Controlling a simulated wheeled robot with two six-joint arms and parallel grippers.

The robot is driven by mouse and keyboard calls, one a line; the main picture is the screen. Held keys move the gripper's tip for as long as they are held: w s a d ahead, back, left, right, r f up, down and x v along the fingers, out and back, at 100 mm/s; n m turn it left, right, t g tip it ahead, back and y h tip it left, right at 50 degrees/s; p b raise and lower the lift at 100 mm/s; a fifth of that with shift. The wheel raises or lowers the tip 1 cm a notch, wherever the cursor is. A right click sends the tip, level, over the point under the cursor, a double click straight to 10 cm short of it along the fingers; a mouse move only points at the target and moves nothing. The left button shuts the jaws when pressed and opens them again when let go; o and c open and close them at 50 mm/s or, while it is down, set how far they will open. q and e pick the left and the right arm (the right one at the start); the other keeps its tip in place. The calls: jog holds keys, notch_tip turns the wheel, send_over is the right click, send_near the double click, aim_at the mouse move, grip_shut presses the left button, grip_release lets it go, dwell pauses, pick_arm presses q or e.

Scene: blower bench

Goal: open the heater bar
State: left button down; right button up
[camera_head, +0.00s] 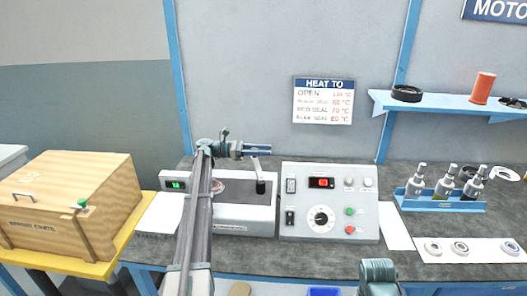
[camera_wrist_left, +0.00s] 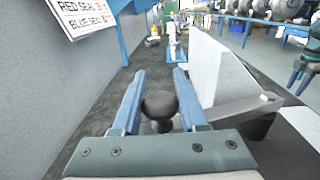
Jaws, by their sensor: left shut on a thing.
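The heater bar (camera_head: 236,188) is part of a grey sealing unit on the bench in the head view. A lever (camera_head: 261,176) with a dark grip stands up at its right end. My left gripper (camera_head: 262,150) reaches over the unit from the left, at the top of this lever. In the left wrist view, the lever's round black knob (camera_wrist_left: 160,104) sits between the two blue fingers of my left gripper (camera_wrist_left: 158,80), which is shut on it. The fingers partly hide the lever's top in the head view.
A control box (camera_head: 329,203) with a red display and dial stands right of the unit. A wooden crate (camera_head: 70,205) is at left. A blue rack (camera_head: 440,202) of metal tools and a white mat (camera_head: 475,250) with rings lie at right. A temperature sign (camera_head: 323,101) hangs behind.

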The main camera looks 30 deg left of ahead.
pick_arm(q)
jog(key=shift+c, duration=2.2)
grip_release()
jog(key=shift+a, duration=0.1)
jog(key=v, duration=1.3)
jog(key=shift+s+a, duration=0.2)
